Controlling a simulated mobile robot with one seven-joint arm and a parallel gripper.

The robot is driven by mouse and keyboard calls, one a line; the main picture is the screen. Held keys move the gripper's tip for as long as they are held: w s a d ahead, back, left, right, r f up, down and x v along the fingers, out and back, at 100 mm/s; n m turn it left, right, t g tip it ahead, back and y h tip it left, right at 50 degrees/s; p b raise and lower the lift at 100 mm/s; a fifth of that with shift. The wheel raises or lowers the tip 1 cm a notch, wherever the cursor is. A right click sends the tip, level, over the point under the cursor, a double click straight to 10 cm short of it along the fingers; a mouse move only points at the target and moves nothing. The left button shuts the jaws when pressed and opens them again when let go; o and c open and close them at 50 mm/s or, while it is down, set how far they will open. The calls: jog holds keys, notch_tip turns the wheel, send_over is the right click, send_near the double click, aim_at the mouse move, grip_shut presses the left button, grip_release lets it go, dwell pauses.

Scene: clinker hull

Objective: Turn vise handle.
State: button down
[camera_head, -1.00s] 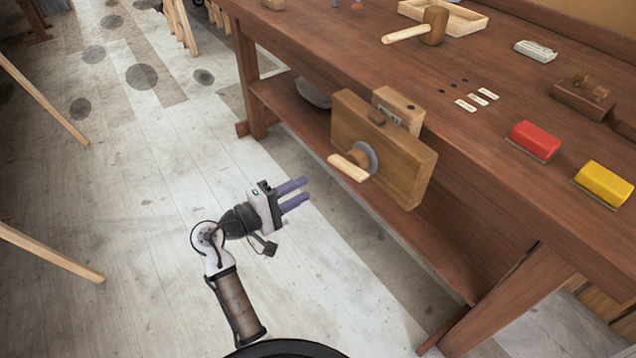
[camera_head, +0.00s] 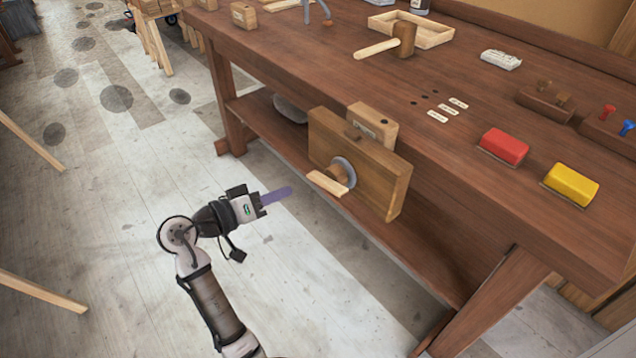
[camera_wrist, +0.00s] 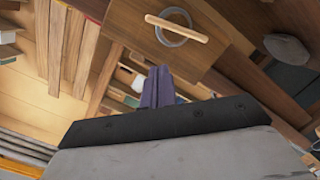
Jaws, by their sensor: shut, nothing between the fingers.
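The vise (camera_head: 360,165) is a thick wooden jaw block on the front of the workbench. Its handle (camera_head: 327,183) is a pale wooden bar in front of a grey round collar (camera_head: 343,171), slanting slightly down to the right. My gripper (camera_head: 286,192) is shut and empty, its purple fingers pointing toward the vise. It is left of the handle, slightly below it in the picture, and apart from it. In the wrist view the handle (camera_wrist: 177,28) shows above the shut fingers (camera_wrist: 158,88), across the collar (camera_wrist: 173,40).
The workbench (camera_head: 440,140) carries a mallet (camera_head: 403,40), an open tray (camera_head: 432,30), a red block (camera_head: 504,146) and a yellow block (camera_head: 571,184). A lower shelf (camera_head: 270,125) runs under the bench. The floor left of the bench is mostly clear.

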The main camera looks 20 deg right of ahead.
notch_tip(320, 180, up, 4)
jog(key=d+f+m, duration=0.1)
jog(key=m, duration=0.5)
jog(key=p, duration=0.3)
send_over(332, 191)
jog(key=w+a, duration=0.1)
jog(key=a, duration=0.1)
jog(key=f, duration=0.2)
jog(key=shift+s+d+f+y+p, duration=0.1)
jog(key=shift+f+y+p, duration=0.1)
jog(key=shift+f, duration=0.4)
jog(key=shift+s+d+f+y+p, duration=0.1)
jog(key=shift+s+f+p, duration=0.1)
jog(key=shift+f, duration=0.4)
jog(key=shift+s+f+y+p, duration=0.1)
jog(key=shift+f+p, duration=0.1)
jog(key=shift+f, duration=0.4)
jog(key=shift+f+m+b, duration=0.4)
jog(key=shift+f+b, duration=0.2)
jog(key=shift+b, duration=0.5)
jog(key=shift+s+f+m+b, duration=0.25)
jog(key=shift+f+m+b, duration=0.15)
jog(key=shift+b, duration=0.8)
jog(key=shift+d+m+b, duration=0.1)
jog(key=shift+m+b, duration=0.3)
jog(key=shift+b, duration=0.3)
jog(key=shift+y, duration=0.3)
